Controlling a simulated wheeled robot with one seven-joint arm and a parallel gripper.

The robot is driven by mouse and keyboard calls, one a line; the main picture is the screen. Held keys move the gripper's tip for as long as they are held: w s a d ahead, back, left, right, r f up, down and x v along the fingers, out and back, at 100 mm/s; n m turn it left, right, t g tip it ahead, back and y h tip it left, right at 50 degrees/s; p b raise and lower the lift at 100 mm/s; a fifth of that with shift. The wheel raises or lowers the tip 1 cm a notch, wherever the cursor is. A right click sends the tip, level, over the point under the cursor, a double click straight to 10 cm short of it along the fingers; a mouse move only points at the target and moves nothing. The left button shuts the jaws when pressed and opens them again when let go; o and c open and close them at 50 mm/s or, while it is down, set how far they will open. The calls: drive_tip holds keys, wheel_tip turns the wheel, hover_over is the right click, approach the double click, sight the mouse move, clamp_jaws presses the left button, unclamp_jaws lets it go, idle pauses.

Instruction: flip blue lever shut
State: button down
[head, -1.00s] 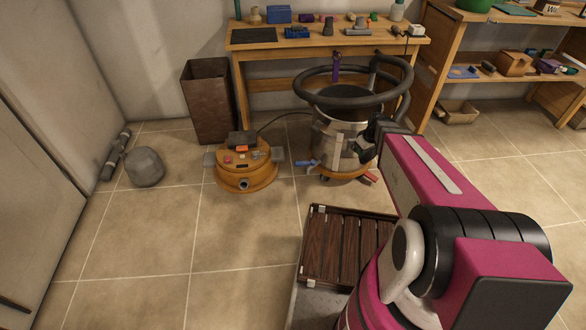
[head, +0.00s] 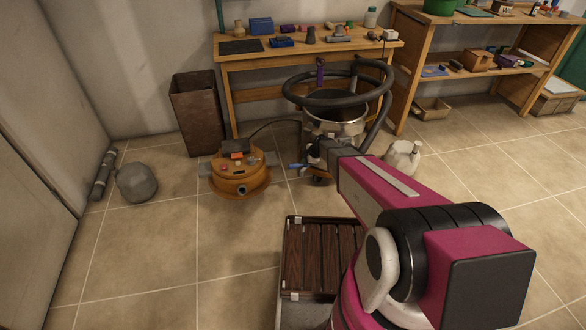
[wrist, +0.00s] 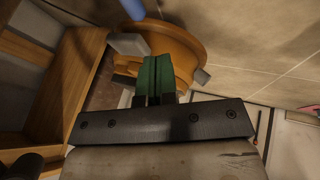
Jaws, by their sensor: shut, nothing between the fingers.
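The blue lever (head: 298,165) sticks out to the left, low on the metal vacuum canister (head: 336,127). A blue rounded end (wrist: 130,8), probably this lever, shows at the top edge of the wrist view, beyond the fingertips. My gripper (wrist: 154,62) has green fingers pressed together with nothing between them. In the head view my arm and wrist cover the canister's lower front, so the fingertips and any contact with the lever cannot be made out.
A workbench (head: 310,48) and a brown bin (head: 197,112) stand behind. A pale jug (head: 402,158) stands right. A slatted wooden deck (head: 319,257) lies in front.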

idle(0.3)
approach(298, 165)
drive_tip(key=s+a+f, duration=0.3)
drive_tip(key=a+f, duration=0.1)
drive_tip(key=f, duration=0.1)
drive_tip(key=w, duration=0.1)
drive_tip(key=w+a+f, duration=0.1)
drive_tip(key=w, duration=0.1)
drive_tip(key=shift+w+a+f, duration=0.1)
drive_tip(key=shift+f, duration=0.15)
